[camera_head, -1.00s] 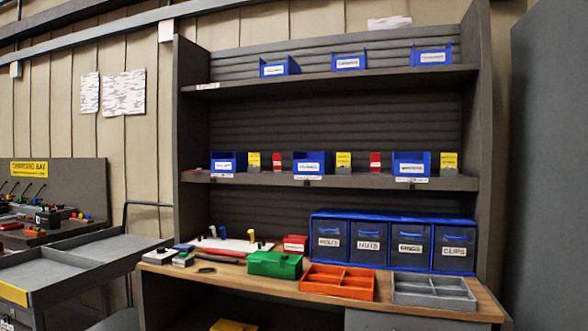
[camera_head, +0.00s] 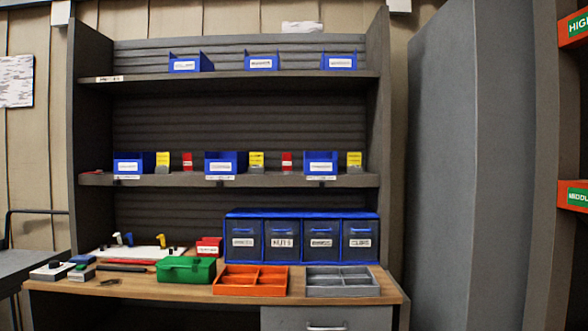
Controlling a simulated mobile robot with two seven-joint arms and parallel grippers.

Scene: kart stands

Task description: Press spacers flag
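The middle shelf (camera_head: 340,180) holds three blue bins: a left bin (camera_head: 127,158), a middle bin (camera_head: 220,158) and a right bin (camera_head: 316,157). Their white labels are too small to read, so I cannot tell which is for spacers. A yellow flag-like piece stands just right of each bin: left (camera_head: 162,158), middle (camera_head: 256,158) and right (camera_head: 354,158). A red piece (camera_head: 187,160) stands farther right of the left bin, and another red piece (camera_head: 287,160) right of the middle bin. Neither of my grippers shows in the head view.
The bench (camera_head: 215,294) below carries a green box (camera_head: 186,270), an orange tray (camera_head: 250,292), a grey tray (camera_head: 350,293) and a blue drawer unit (camera_head: 300,214). Three more blue bins stand on the top shelf. A grey cabinet (camera_head: 440,170) is at the right.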

